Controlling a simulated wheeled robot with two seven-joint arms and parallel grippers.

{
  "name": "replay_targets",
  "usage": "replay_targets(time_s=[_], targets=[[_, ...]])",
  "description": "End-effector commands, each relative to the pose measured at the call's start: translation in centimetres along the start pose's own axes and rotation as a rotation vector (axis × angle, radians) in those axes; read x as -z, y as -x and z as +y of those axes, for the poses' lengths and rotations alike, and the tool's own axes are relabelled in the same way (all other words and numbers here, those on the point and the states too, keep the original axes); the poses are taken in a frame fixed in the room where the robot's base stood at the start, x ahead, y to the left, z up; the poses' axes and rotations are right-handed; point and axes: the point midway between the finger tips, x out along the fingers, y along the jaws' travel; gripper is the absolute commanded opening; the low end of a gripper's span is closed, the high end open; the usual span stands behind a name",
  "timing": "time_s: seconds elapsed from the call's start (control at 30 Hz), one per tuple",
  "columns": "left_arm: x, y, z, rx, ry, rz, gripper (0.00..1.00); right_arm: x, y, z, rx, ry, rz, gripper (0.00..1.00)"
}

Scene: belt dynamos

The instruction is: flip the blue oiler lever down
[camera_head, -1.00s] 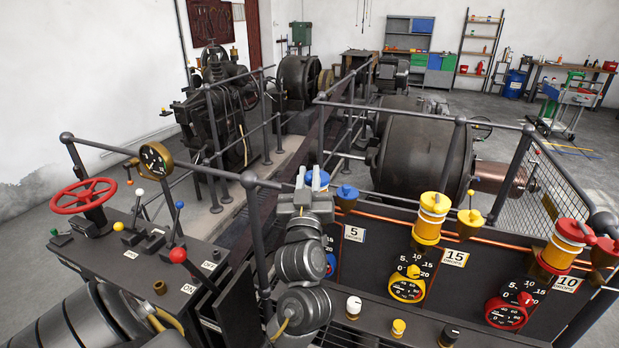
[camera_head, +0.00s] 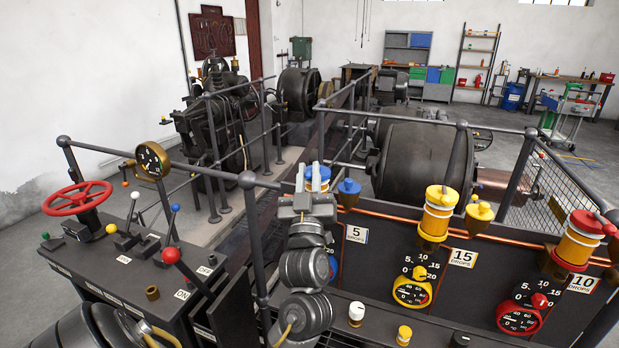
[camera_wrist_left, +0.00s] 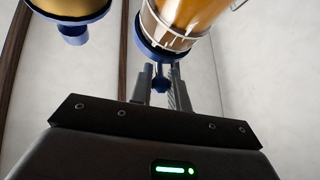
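The blue oiler (camera_head: 322,174), partly hidden behind my left gripper, stands at the left end of the oiler row. In the left wrist view, which looks upside down, its amber glass (camera_wrist_left: 188,18) and blue rim show. The blue lever knob (camera_wrist_left: 160,86) sticks straight out from the rim, in line with the oiler, so the lever looks upright. My left gripper (camera_head: 312,180) is at the top of this oiler. Its two fingers (camera_wrist_left: 160,80) are apart, with the knob showing between them; contact cannot be made out. My right gripper is not in view.
A blue-capped cup (camera_head: 348,192) stands close right of the oiler. The yellow oiler (camera_head: 436,215) and red oiler (camera_head: 578,242) stand farther right. A railing post (camera_head: 253,235) is left of my arm. The lever console (camera_head: 140,265) is at the left.

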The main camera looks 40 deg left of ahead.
Motion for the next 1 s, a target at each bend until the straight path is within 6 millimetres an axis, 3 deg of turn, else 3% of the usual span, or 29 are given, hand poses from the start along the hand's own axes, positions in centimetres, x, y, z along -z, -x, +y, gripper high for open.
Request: replay_targets(time_s=[0.17,0.47,0.57,1.0], targets=[[-0.1,0.1,0.0,0.0,0.0,-0.002,0.37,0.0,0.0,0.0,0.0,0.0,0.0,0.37],[-0.1,0.3,0.0,0.0,0.0,-0.002,0.37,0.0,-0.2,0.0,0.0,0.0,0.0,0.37],[-0.3,1.4,0.0,0.0,0.001,-0.004,0.37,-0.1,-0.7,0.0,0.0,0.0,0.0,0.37],[-0.3,9.4,0.0,-0.001,0.001,-0.005,0.37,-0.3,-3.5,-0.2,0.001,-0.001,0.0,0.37]])
